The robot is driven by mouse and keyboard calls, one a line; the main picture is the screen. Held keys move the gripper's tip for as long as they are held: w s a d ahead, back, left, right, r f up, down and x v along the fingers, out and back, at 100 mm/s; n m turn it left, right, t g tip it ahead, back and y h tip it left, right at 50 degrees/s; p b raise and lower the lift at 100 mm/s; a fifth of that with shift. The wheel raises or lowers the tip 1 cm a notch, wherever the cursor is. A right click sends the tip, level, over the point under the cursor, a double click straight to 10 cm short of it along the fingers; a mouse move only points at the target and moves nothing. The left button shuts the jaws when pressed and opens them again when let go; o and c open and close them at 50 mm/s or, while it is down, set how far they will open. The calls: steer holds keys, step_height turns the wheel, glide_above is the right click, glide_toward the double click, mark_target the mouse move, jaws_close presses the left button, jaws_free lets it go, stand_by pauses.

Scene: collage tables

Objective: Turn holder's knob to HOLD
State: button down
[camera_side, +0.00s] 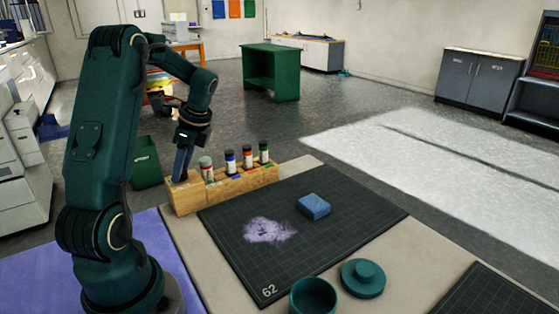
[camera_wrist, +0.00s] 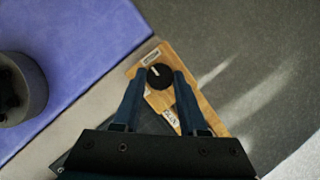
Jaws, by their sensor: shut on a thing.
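The wooden holder (camera_side: 240,187) stands at the back left corner of the table, with several capped bottles in it. It also shows in the wrist view (camera_wrist: 204,108). A round black knob (camera_wrist: 159,80) with a white pointer mark sits on the holder's end; the mark points up and slightly left, toward a small pale label (camera_wrist: 151,57). A second pale label (camera_wrist: 171,118) lies below the knob. Lettering on both is too small to read surely. My gripper (camera_side: 181,178) reaches down to the left end, its fingers shut on either side of the knob.
A dark gridded mat (camera_side: 330,232) lies in front, with a blue block (camera_side: 313,206) and a purple powdery patch (camera_side: 268,230). A teal pot (camera_side: 313,297) and a teal lid (camera_side: 363,278) stand at the front. The bottles (camera_side: 231,161) rise close to the right of my gripper.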

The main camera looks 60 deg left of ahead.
steer(key=shift+m, duration=0.3)
steer(key=shift+c, duration=2.2)
jaws_free()
steer(key=shift+v, duration=2.6)
steer(key=shift+d, duration=0.1)
